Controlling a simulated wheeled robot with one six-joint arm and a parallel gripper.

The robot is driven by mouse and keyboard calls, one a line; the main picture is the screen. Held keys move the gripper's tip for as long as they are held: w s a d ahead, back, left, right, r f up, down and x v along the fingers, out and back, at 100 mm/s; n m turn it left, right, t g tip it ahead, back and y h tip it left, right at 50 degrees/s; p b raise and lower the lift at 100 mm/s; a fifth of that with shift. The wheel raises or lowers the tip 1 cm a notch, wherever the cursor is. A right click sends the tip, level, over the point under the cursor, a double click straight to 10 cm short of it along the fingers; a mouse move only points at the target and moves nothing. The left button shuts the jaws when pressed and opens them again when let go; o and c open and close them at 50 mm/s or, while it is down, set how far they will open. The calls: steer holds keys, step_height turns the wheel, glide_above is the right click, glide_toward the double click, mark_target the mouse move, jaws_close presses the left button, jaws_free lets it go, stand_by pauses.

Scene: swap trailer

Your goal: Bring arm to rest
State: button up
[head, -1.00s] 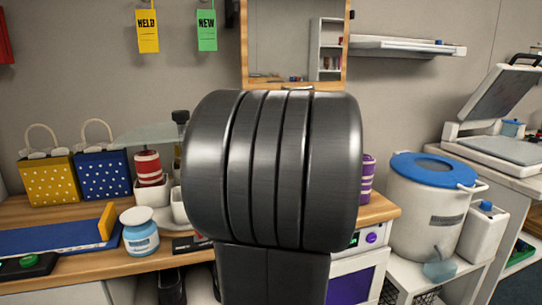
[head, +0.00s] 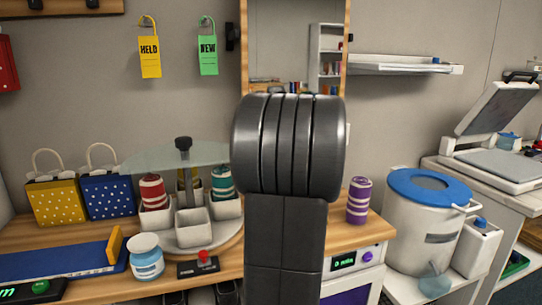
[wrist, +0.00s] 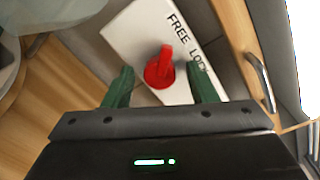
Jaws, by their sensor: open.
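My arm stands upright in the middle of the head view, its thick dark ribbed joint in front of the bench and mirror. My gripper (wrist: 163,92) shows only in the wrist view, with two green fingers apart and nothing held between them. Beyond the fingers lies a white panel (wrist: 133,32) marked "FREE" and "LOCK". A red knob (wrist: 160,68) sits on that panel and appears between the fingers. I cannot tell the distance from the fingers to the knob.
A carousel with white cups (head: 193,228) under a glass disc (head: 176,157) stands left of my arm. A purple-striped roll (head: 358,200) is on the bench (head: 377,231) at right. A blue-lidded drum (head: 425,225) stands farther right. A white jar (head: 146,262) sits at front left.

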steer(key=m+p, duration=1)
steer(key=p, duration=0.7)
steer(key=shift+y+p, duration=0.3)
steer(key=shift+p, duration=0.05)
steer(key=shift+f+m, duration=0.1)
steer(key=shift+m, duration=0.2)
